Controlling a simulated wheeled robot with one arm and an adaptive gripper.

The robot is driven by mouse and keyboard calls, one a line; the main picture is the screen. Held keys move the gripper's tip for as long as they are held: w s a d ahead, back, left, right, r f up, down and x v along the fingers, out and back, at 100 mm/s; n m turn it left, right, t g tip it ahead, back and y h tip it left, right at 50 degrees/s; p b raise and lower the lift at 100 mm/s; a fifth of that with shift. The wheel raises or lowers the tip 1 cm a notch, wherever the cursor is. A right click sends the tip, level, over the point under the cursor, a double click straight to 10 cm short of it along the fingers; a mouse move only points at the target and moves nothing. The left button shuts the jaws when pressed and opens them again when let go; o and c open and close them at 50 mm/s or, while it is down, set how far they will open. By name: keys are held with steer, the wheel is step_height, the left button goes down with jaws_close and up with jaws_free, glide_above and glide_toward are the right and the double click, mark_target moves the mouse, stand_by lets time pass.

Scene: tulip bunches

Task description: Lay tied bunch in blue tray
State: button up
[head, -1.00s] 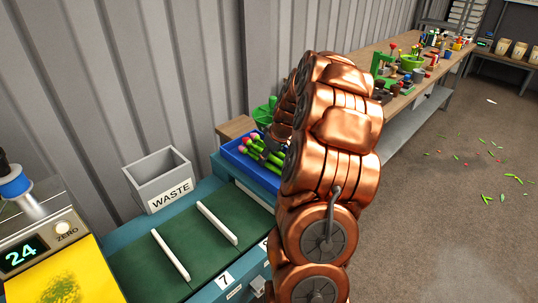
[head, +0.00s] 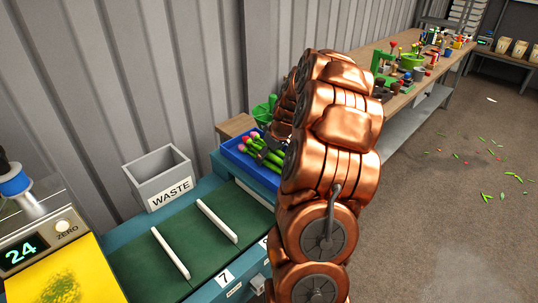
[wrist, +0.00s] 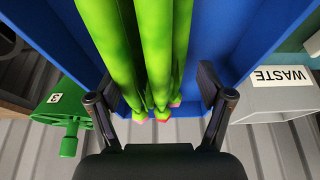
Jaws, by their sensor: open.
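The tulip bunch, with green stems (wrist: 155,50) and pink tips, lies in the blue tray (wrist: 228,40). In the head view the bunch (head: 250,149) shows pink and pale heads towards the left of the blue tray (head: 233,163). My gripper (wrist: 158,88) is open, with one finger on each side of the stems near the heads. Gaps show between the fingers and the stems. No tie is visible on the bunch. In the head view my copper arm hides most of my gripper and the tray's right part.
A grey WASTE bin (head: 157,178) stands left of the tray. A green mat (head: 190,240) with two white strips lies in front. A green can (wrist: 62,118) is beside the tray. A scale (head: 30,240) is at far left; the corrugated wall is close behind.

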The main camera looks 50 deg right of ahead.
steer(key=b+v, duration=0.2)
steer(key=v, duration=1)
steer(key=shift+b, duration=0.35)
steer(key=s+a+n+g+y, duration=0.1)
steer(key=s+a, duration=0.1)
steer(key=a, duration=1)
steer(key=s+a+g, duration=0.1)
steer(key=s+a, duration=0.1)
steer(key=a, duration=1)
steer(key=s+a+f+g, duration=0.2)
steer(key=s+a, duration=0.4)
steer(key=s, duration=0.5)
steer(key=s+a+f+g+h, duration=0.1)
steer(key=s+a+f+g, duration=0.1)
steer(key=s+a, duration=0.5)
steer(key=s+f, duration=0.1)
steer(key=s, duration=0.2)
steer(key=shift+s+a+m, duration=0.2)
steer(key=shift+s+m, duration=0.15)
steer(key=shift+m, duration=0.05)
step_height(320, 180, up, 3)
steer(key=p, duration=0.3)
steer(key=shift+r+p, duration=0.25)
steer(key=shift+p, duration=0.1)
